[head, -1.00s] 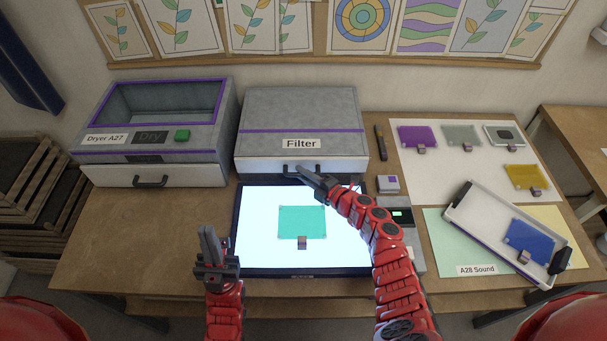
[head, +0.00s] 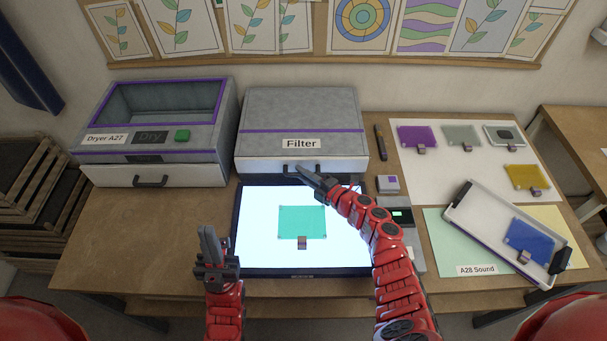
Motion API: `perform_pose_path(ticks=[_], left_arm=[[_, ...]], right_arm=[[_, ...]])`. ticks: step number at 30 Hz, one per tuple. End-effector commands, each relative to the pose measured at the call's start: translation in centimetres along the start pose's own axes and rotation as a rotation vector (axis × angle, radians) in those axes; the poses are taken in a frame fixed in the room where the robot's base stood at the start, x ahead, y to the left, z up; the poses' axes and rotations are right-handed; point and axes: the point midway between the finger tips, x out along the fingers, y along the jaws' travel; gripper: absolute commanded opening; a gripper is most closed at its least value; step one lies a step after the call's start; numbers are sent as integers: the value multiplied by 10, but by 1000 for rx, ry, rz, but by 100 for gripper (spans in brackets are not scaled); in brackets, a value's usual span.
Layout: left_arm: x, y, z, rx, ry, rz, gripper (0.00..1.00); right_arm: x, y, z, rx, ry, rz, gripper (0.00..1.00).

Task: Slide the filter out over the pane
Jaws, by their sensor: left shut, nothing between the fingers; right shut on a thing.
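The grey filter box (head: 300,112) stands at the back of the table, with a "Filter" label and a white front drawer (head: 262,167) with a dark handle. The drawer looks closed. My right gripper (head: 303,172) is shut on the drawer handle, whose right part it hides. The teal pane (head: 302,221) with a small clip at its lower edge lies on the lit light panel (head: 258,248) in front of the box. My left gripper (head: 207,234) is shut and empty, pointing up at the panel's left edge.
The dryer (head: 150,135) stands left of the filter box. At the right are a white sheet with several coloured panes (head: 418,136) and a tilted tray (head: 473,215) holding a blue pane. Small devices (head: 388,184) sit right of the panel. The table's left front (head: 130,240) is clear.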

Motion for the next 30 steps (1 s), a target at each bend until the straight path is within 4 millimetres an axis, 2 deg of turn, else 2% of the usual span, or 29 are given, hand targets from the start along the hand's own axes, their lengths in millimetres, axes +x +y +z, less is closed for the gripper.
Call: perform_pose_path(ticks=[8,14,21,30], left_arm=[[4,0,-1,0,0,0,0],[12,-1,-2,0,0,0,0],[16,-1,-3,0,0,0,0],[-5,0,1,0,0,0,0]], right_arm=[[-8,-2,-9,-3,3,-1,0],[-32,-9,-31,-1,2,-4,0],[-77,-25,-78,1,4,-4,0],[-142,-50,-144,4,5,-4,0]])
